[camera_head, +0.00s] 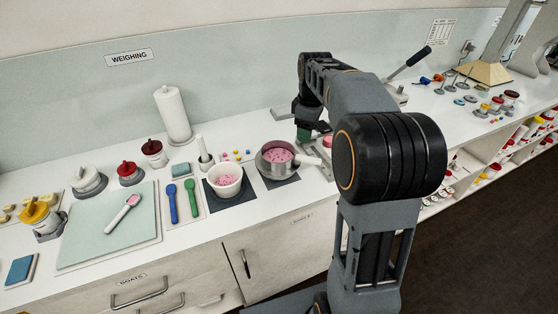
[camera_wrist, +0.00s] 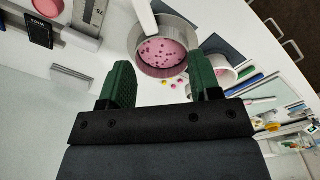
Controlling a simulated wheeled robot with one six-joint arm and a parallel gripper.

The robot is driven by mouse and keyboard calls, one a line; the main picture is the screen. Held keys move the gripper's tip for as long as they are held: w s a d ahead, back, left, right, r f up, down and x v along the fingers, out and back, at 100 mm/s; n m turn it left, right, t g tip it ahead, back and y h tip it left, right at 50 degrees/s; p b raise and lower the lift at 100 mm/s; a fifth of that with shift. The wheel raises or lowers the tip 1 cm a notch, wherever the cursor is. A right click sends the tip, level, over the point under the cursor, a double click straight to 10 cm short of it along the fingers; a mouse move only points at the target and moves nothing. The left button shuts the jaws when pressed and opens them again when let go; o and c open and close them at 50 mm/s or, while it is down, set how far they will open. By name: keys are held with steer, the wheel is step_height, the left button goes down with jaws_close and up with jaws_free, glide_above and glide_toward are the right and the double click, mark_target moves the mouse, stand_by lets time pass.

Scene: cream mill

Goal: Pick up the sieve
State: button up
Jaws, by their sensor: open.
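A round metal vessel with a pale handle, which looks like the sieve (camera_head: 266,160), stands on a dark mat at the counter's front. Pink matter with dark specks shows inside it, and its handle points right. It also shows in the wrist view (camera_wrist: 140,62), ahead of my fingers, its handle running to the top edge. My gripper (camera_wrist: 161,64) is open and empty, its green fingers apart. In the head view my gripper (camera_head: 303,133) hangs behind and right of the sieve, partly hidden by my arm. Whether it touches anything is unclear.
A white bowl of pink matter (camera_head: 225,188) stands just left of the sieve. Small coloured pieces (camera_head: 238,154) lie behind it. A white pestle-like tool (camera_head: 203,148) and a paper roll (camera_head: 172,115) stand farther back. A scale-like device (camera_wrist: 90,14) is beside the sieve in the wrist view.

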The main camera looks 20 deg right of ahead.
step_height(320, 180, down, 2)
steer(key=w+d+f+n, duration=0.1)
steer(key=w+d, duration=0.1)
glide_above(305, 157)
steer(key=shift+g, duration=0.3)
steer(key=f, duration=0.5)
steer(key=shift+s+d+f, duration=0.15)
steer(key=shift+s+f, duration=0.1)
steer(key=shift+f, duration=0.15)
steer(key=shift+w+f+p, duration=0.15)
steer(key=shift+f+p, duration=0.75)
steer(key=shift+f, duration=2.15)
steer(key=c, duration=1)
jaws_close()
steer(key=shift+r, duration=0.15)
